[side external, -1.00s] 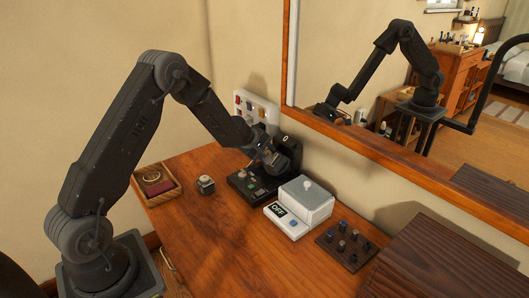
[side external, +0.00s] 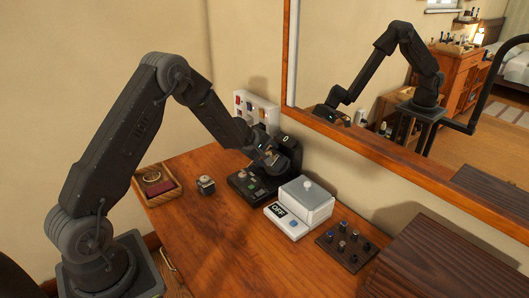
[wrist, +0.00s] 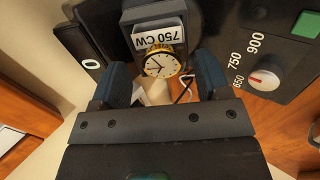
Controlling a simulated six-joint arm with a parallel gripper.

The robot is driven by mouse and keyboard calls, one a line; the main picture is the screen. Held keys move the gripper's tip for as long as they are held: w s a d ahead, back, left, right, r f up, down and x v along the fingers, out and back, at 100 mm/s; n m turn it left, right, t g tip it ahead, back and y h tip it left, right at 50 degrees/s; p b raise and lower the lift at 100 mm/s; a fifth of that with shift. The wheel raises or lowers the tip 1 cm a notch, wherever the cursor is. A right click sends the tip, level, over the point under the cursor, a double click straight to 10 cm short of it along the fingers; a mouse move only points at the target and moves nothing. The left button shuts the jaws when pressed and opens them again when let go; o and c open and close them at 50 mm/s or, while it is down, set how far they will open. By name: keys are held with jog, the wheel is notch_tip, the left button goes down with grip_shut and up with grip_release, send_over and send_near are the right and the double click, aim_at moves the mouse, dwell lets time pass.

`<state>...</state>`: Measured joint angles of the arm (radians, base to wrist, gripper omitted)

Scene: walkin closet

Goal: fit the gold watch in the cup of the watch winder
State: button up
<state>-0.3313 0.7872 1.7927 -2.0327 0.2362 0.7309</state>
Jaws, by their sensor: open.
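The watch winder (side external: 243,187) is a black unit at the back of the table, with a knob and a green button. Its cup (wrist: 153,17) shows at the top of the wrist view, with a "750 CW" label. The gold watch (wrist: 162,62), with a white round dial, shows at the lower edge of the cup in the wrist view. How deep it sits is not clear. My gripper (wrist: 163,68) is open, with a finger on each side of the watch and visible gaps between. In the side view, my gripper (side external: 271,158) is at the winder and hides the watch.
A white box marked "OFF" (side external: 287,223) stands right of the winder, near a dark peg board (side external: 345,243). A small grey block (side external: 206,185) and a wooden tray (side external: 175,184) lie to the left. A mirror frame (side external: 400,158) rises behind. The front table is clear.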

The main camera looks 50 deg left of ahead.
jog(key=v, duration=1.4)
jog(key=shift+w, duration=0.1)
jog(key=s+d+r+m+h, duration=0.2)
jog(key=s+d+r+m, duration=0.35)
jog(key=d, duration=0.45)
jog(key=s+d+r+m+h, duration=0.1)
jog(key=s+d+r+m, duration=0.3)
jog(key=d+r+m, duration=0.45)
jog(key=s+d+m+g+y, duration=0.1)
jog(key=s+d+m, duration=0.1)
jog(key=s, duration=0.6)
jog(key=s+d+f+m+g+y, duration=0.1)
jog(key=s+d+m+y, duration=0.1)
jog(key=s, duration=0.7)
jog(key=shift+f, duration=0.3)
jog(key=shift+w, duration=0.1)
